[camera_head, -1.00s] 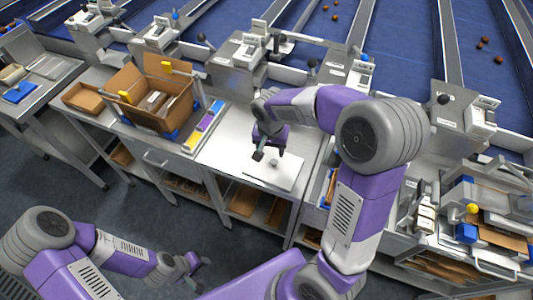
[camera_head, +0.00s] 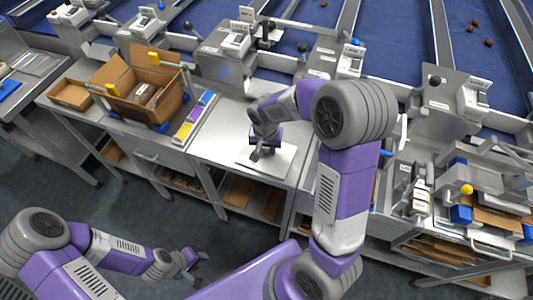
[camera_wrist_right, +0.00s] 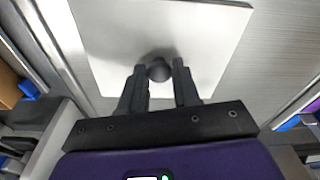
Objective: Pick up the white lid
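The white lid (camera_head: 283,160) is a flat, square white plate lying on the steel worktop in the head view. In the right wrist view the lid (camera_wrist_right: 205,35) fills the middle, with a dark round knob (camera_wrist_right: 159,69) at its centre. My right gripper (camera_head: 258,154) is over the lid in the head view. In the right wrist view its two fingers (camera_wrist_right: 159,80) are apart, one on each side of the knob, with gaps showing. My left gripper (camera_head: 194,268) hangs low at the lower left, away from the worktop; its fingers are too small to judge.
An open cardboard box (camera_head: 148,92) stands left of the lid, beside a strip of coloured blocks (camera_head: 193,116). Weighing machines (camera_head: 235,42) line the back edge. A cluttered bench (camera_head: 455,205) stands at right. The steel worktop (camera_head: 218,140) around the lid is mostly clear.

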